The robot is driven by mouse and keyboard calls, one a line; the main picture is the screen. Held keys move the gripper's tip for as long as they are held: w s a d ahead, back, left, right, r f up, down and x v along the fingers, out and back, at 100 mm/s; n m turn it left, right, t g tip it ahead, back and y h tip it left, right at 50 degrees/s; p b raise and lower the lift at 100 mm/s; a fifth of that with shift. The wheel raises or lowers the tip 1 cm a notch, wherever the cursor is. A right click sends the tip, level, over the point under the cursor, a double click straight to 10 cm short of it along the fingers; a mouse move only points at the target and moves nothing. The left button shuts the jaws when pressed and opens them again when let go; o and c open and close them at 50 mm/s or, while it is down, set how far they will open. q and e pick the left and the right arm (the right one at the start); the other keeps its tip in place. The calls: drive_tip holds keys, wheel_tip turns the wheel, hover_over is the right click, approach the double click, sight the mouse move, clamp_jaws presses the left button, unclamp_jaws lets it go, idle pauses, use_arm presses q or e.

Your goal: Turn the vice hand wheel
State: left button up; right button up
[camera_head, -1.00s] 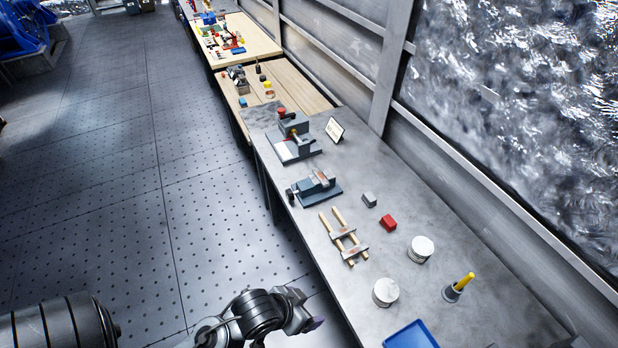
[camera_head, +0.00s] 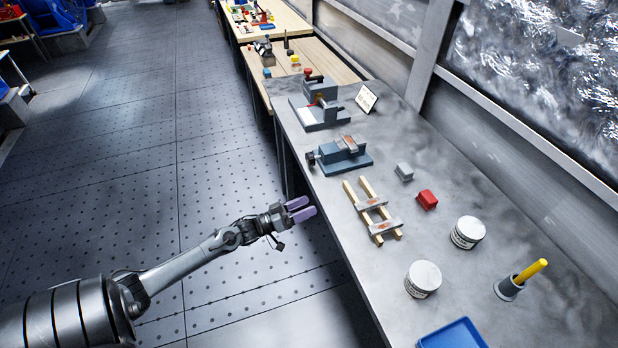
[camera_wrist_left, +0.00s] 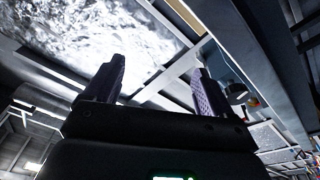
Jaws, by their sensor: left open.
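My right gripper is not in view.
Wooden bars with metal blocks (camera_head: 372,210), a grey block (camera_head: 404,171), a red block (camera_head: 427,199), two white round tins (camera_head: 467,232), a grey holder with a yellow handle (camera_head: 510,288) and a blue tray (camera_head: 462,334) are on the bench. A grey machine (camera_head: 320,107) stands beyond the vice.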

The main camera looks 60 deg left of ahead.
use_arm(q)
drive_tip(key=m+t+b, duration=0.2)
drive_tip(key=b, duration=1.2)
approach(307, 159)
drive_tip(key=s+d+f, duration=0.2)
drive_tip(key=d, duration=0.2)
drive_tip(key=shift+m+t, duration=0.4)
drive_tip(key=shift+m, duration=0.2)
drive_tip(key=w+r+b, duration=0.1)
drive_tip(key=w+b, duration=0.2)
drive_tip(key=w+a+r+b, duration=0.1)
drive_tip(key=w+r+b, duration=0.1)
drive_tip(key=w+b, duration=0.1)
drive_tip(key=w+a+r+b, duration=0.1)
drive_tip(key=w+b, duration=0.2)
drive_tip(key=b, duration=0.2)
drive_tip(key=shift+w+r, duration=0.2)
drive_tip(key=shift+w, duration=0.1)
drive_tip(key=shift+b+x, duration=0.35)
drive_tip(key=shift+x, duration=0.9)
drive_tip(key=shift+c, duration=0.3)
drive_tip(key=c, duration=0.9)
